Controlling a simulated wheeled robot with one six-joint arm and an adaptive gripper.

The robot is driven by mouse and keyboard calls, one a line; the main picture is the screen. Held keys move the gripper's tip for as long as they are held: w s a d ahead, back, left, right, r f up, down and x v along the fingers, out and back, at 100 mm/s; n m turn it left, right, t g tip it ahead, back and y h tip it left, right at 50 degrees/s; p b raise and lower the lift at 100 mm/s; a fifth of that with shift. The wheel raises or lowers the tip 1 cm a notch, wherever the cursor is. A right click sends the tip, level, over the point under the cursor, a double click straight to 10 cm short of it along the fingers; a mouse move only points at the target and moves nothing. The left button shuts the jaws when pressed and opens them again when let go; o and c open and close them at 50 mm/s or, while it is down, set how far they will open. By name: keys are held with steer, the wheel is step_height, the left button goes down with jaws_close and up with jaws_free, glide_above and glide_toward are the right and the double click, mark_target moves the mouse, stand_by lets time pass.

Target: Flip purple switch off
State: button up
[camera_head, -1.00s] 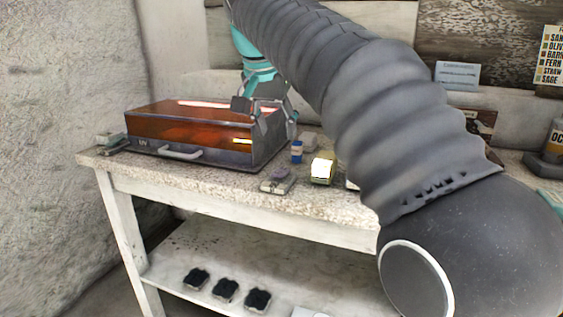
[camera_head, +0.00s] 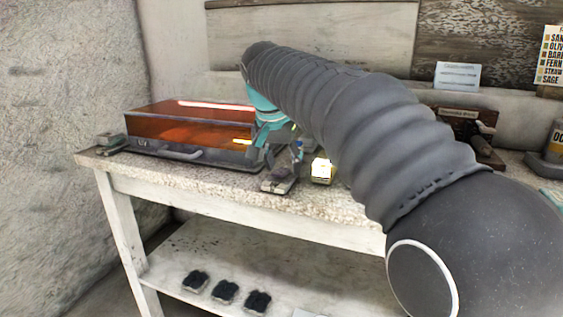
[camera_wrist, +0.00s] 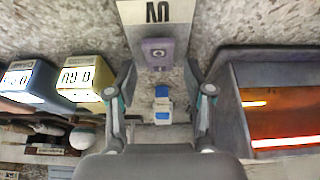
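The purple switch (camera_wrist: 158,52) sits on a pale base plate with a label whose upside-down letters look like "ON". In the wrist view it lies just beyond my gripper (camera_wrist: 160,76), roughly centred between the two fingertips. The fingers are spread apart with nothing held between them. In the head view my gripper (camera_head: 283,160) hangs low over the bench, right above the switch plate (camera_head: 278,185), and partly hides it. I cannot tell from these views whether a finger touches the switch.
An orange-topped grey case (camera_head: 185,125) stands close on the left. A yellow-framed lit display (camera_head: 322,170) stands close on the right. A small blue-and-white bottle (camera_wrist: 162,105) appears between my fingers in the wrist view. The stone-topped bench (camera_head: 225,187) has a clear front strip.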

jaws_close()
steer(key=shift+s+a+f+b, duration=0.1)
steer(key=shift+f+b, duration=0.1)
steer(key=shift+b, duration=0.6)
steer(key=b, duration=0.1)
steer(key=t+b, duration=0.1)
steer(key=shift+s+f+t+h+b, duration=0.1)
steer(key=shift+s+t+h+b, duration=0.05)
steer(key=shift+t+h+b, duration=0.2)
steer(key=shift+s+a+t+b, duration=0.15)
steer(key=shift+t+b, duration=0.5)
steer(key=shift+b, duration=0.5)
steer(key=shift+r+t+h+b, duration=0.3)
steer(key=shift+r+h+b, duration=0.05)
steer(key=shift+b, duration=0.25)
steer(key=shift+o, duration=0.2)
jaws_free()
